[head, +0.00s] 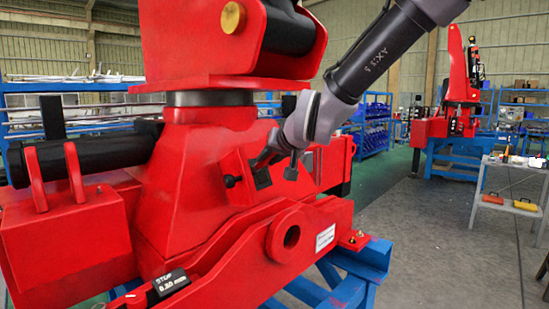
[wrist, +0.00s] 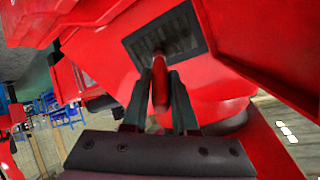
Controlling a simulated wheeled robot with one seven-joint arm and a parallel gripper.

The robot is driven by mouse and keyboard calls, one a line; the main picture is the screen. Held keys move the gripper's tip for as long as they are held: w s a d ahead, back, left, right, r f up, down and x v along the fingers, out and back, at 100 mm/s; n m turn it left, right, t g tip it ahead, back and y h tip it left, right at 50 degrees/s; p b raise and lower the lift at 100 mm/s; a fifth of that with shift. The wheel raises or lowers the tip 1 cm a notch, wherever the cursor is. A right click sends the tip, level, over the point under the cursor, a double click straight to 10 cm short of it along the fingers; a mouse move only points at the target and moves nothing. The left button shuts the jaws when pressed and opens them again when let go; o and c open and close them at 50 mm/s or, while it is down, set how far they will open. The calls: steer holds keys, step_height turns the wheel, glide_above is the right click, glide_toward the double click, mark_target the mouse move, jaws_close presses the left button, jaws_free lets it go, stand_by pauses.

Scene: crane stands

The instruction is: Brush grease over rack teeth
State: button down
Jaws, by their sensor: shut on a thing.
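The red crane body (head: 190,165) fills the left and middle of the head view. In its side is a dark rectangular opening with ridged rack teeth (wrist: 185,28), seen at the top of the wrist view. The opening (head: 261,176) also shows small in the head view. My gripper (wrist: 158,90) is shut on the red handle of a brush (wrist: 160,75). The brush's dark end lies over the opening's lower middle; I cannot tell whether it touches the teeth. In the head view my gripper (head: 268,156) is close in front of the opening, and the brush is hard to make out.
A blue stand (head: 370,262) carries the crane. A grey table (head: 512,205) with yellow and red items stands at the right. Another red crane (head: 458,95) is behind it. The floor (head: 440,235) between is clear.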

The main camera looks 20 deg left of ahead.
steer(key=s+a, duration=0.3)
steer(key=s, duration=0.4)
stand_by(0.6)
steer(key=shift+w, duration=0.1)
